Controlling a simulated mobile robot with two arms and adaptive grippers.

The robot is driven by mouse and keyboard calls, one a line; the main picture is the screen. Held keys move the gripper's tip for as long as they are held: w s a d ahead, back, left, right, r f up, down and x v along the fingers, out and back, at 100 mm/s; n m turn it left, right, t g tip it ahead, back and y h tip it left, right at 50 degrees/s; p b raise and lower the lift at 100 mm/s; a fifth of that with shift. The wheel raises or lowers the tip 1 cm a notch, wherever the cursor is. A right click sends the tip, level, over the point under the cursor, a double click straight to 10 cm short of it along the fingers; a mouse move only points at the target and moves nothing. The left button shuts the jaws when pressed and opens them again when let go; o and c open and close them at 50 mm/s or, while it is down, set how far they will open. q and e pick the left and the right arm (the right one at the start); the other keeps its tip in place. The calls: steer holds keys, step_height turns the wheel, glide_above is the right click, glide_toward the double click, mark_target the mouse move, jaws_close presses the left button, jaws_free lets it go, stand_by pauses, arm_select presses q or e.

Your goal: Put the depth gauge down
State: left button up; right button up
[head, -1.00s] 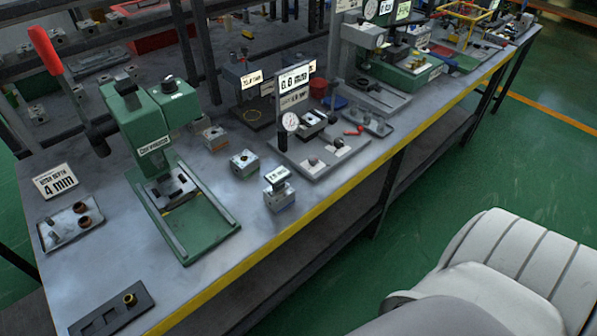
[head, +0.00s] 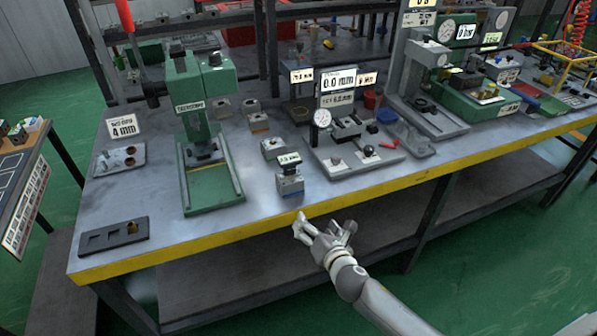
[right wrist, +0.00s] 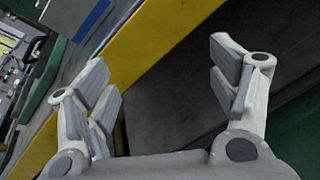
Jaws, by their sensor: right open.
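A small device with a bright display (head: 289,159), which looks like the depth gauge, sits on top of a metal valve block (head: 290,183) near the front edge of the bench. The reading is too small to be sure of. My right gripper (head: 322,228) is open and empty, in front of the yellow bench edge and apart from the block. In the right wrist view its fingers (right wrist: 160,88) are spread with nothing between them. My left gripper is not in view.
The bench (head: 330,192) has a yellow front edge. A green press (head: 213,196) stands left of the block. A dial gauge stand (head: 348,164) is to its right. A dark tray (head: 100,238) lies at the front left. Bare bench top lies between press and block.

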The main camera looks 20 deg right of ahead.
steer(key=r+n, duration=0.1)
steer(key=r, duration=0.1)
steer(key=a+r+n+t, duration=0.1)
steer(key=r, duration=0.1)
steer(key=w+r+n+t, duration=0.1)
steer(key=r, duration=0.2)
steer(key=shift+w+a+r+b, duration=0.1)
steer(key=shift+a+b, duration=0.05)
steer(key=shift+b, duration=0.25)
steer(key=n+t, duration=0.2)
steer(key=n, duration=0.1)
glide_toward(292, 163)
steer(key=w+f, duration=0.1)
steer(key=shift+n+y, duration=0.4)
steer(key=w, duration=0.5)
steer(key=shift+w+r, duration=0.25)
steer(key=shift+r, duration=0.05)
steer(key=shift+w+r, duration=0.1)
steer(key=shift+w, duration=0.4)
steer(key=shift+w+r, duration=0.1)
steer(key=shift+w, duration=2.25)
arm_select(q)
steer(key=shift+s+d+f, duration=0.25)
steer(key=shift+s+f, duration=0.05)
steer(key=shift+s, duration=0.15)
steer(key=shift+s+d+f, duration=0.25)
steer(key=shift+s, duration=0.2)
arm_select(e)
steer(key=shift+c, duration=0.4)
